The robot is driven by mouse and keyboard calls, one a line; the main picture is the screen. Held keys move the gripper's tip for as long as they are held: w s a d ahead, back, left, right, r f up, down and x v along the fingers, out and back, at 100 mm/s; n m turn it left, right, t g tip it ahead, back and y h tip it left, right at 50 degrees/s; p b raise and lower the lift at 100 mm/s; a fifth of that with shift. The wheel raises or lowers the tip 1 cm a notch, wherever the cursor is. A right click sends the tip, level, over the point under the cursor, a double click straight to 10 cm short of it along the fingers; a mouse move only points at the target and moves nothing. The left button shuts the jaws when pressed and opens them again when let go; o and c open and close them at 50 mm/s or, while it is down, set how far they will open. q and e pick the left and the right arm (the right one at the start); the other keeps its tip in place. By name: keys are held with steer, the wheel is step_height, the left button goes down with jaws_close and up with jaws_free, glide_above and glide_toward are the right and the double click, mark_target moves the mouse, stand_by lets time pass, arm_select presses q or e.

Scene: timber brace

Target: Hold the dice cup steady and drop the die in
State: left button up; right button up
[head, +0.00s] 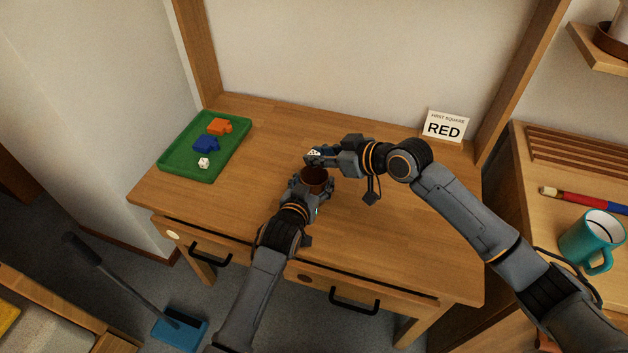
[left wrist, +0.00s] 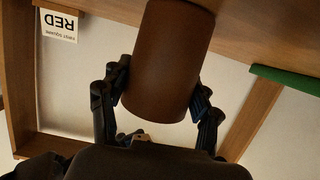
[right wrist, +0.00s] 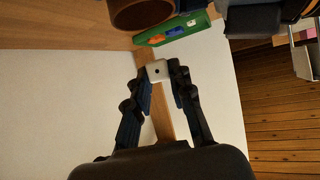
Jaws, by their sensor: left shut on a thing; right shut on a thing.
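The brown dice cup (head: 315,178) stands on the desk in the head view. My left gripper (head: 309,188) is shut around its sides; the left wrist view shows the cup (left wrist: 168,60) between both fingers. My right gripper (head: 317,157) is shut on a white die (head: 313,153), held just above the cup's far rim in the head view. The right wrist view shows the die (right wrist: 158,71) between the fingertips, with the cup (right wrist: 140,12) close by and apart from it. The inside of the cup is mostly dark.
A green tray (head: 178,173) at the left of the desk holds an orange piece (head: 219,127), a blue piece (head: 206,144) and another white die (head: 204,163). A card reading RED (head: 444,127) stands at the back right. A teal mug (head: 590,238) is on the right-hand surface.

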steer(key=shift+f, duration=1)
steer(key=o, duration=0.9)
steer(key=shift+c, duration=0.2)
steer(key=v, duration=1.2)
arm_select(q)
steer(key=o, duration=1.2)
